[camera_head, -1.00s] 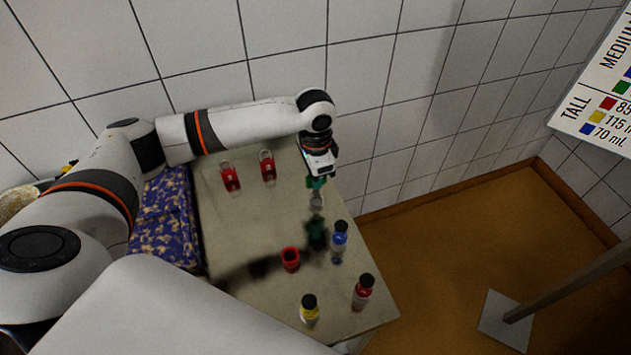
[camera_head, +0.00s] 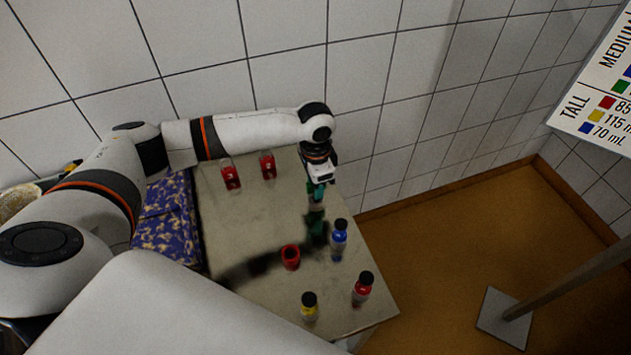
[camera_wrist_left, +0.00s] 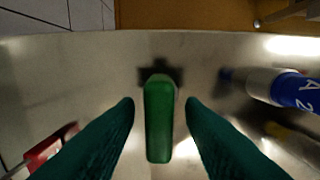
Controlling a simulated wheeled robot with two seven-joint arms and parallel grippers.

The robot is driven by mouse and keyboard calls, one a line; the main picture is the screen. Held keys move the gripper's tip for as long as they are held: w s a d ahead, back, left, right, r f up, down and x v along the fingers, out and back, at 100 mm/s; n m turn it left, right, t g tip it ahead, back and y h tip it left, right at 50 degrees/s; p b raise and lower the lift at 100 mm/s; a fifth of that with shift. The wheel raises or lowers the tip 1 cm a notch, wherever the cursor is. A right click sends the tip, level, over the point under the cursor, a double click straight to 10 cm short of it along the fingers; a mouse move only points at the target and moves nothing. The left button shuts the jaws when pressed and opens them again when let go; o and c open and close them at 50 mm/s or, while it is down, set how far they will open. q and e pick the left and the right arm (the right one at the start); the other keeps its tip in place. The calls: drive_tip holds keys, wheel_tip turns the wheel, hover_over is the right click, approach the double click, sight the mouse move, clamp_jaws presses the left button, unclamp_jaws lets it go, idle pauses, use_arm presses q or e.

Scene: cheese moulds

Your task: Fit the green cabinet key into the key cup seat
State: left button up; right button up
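A green upright object (camera_head: 315,222), seemingly the green cabinet key, stands on the table near the blue-labelled bottle. In the left wrist view the green block (camera_wrist_left: 159,122) lies between my two finger tips, with a gap on each side. A dark cross-like shape shows at its far end; I cannot tell whether it is shadow or part of it. My left gripper (camera_head: 318,196) is above it, fingers down and open. A small red cup (camera_head: 290,257) with a dark opening stands nearby; I cannot tell if it is the key cup seat. My right gripper is out of view.
A blue-labelled bottle (camera_head: 339,240), a red one (camera_head: 362,290) and a yellow one (camera_head: 309,308) stand on the table (camera_head: 240,215). A patterned blue cloth (camera_head: 165,220) is at left; a tiled wall stands behind.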

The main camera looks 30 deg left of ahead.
use_arm(q)
wheel_tip(320, 180, up, 12)
drive_tip(key=b, duration=0.2)
drive_tip(key=shift+r, duration=0.15)
idle(0.9)
